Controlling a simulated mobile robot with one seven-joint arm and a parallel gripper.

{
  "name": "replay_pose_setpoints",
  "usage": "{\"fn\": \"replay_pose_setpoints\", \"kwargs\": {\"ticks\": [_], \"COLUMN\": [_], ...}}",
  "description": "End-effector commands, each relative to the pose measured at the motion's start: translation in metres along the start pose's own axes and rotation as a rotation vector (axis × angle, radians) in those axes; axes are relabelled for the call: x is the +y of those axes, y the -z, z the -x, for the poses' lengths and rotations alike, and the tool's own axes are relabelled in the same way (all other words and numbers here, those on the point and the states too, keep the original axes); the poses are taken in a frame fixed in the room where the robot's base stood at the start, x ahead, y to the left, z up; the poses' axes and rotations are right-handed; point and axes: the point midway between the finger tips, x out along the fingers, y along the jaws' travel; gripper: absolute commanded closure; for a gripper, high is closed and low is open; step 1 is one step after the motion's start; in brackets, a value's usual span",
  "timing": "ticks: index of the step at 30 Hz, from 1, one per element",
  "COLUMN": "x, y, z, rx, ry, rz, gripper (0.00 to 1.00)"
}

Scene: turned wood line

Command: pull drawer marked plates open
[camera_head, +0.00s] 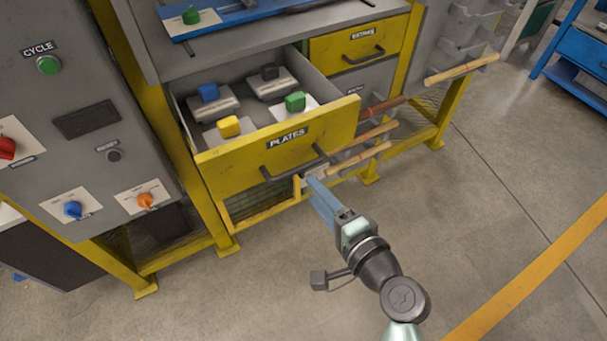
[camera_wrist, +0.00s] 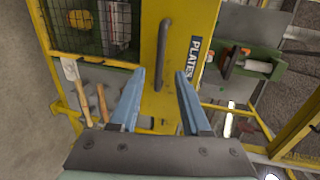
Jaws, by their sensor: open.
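The yellow drawer marked PLATES (camera_head: 240,163) stands pulled out of the workbench in the head view. Inside it lie several plates with blue, black, green and yellow blocks on them. Its dark bar handle (camera_head: 293,164) runs across the front below the label. In the wrist view the drawer front (camera_wrist: 186,25) and its handle (camera_wrist: 163,53) are seen close. My gripper (camera_head: 309,180) is just in front of the drawer, near the right end of the handle. In the wrist view my gripper (camera_wrist: 160,73) has its blue fingers spread, with nothing between them; the handle lies beyond the fingertips.
The drawer marked EXTRAS (camera_head: 358,45) is shut at upper right. Wooden-handled tools (camera_head: 360,153) stick out right of the PLATES drawer. A grey control panel (camera_head: 75,110) with knobs stands at left. Open floor (camera_head: 480,190) lies to the right.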

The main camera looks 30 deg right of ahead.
Motion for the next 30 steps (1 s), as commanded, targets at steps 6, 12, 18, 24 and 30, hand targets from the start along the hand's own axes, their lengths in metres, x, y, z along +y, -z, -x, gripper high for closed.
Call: {"fn": "replay_pose_setpoints", "kwargs": {"ticks": [6,12,18,24,30], "x": [0.001,0.0,0.0,0.0,-0.011], "y": [0.001,0.0,0.0,0.0,-0.002], "z": [0.036,0.045,0.045,0.045,0.039], "rx": [0.002,0.001,0.001,0.001,-0.003], "ry": [-0.001,0.0,0.0,0.0,0.012], "rz": [-0.001,0.0,0.0,0.0,0.038], "gripper": [0.53,0.53,0.53,0.53,0.53]}}
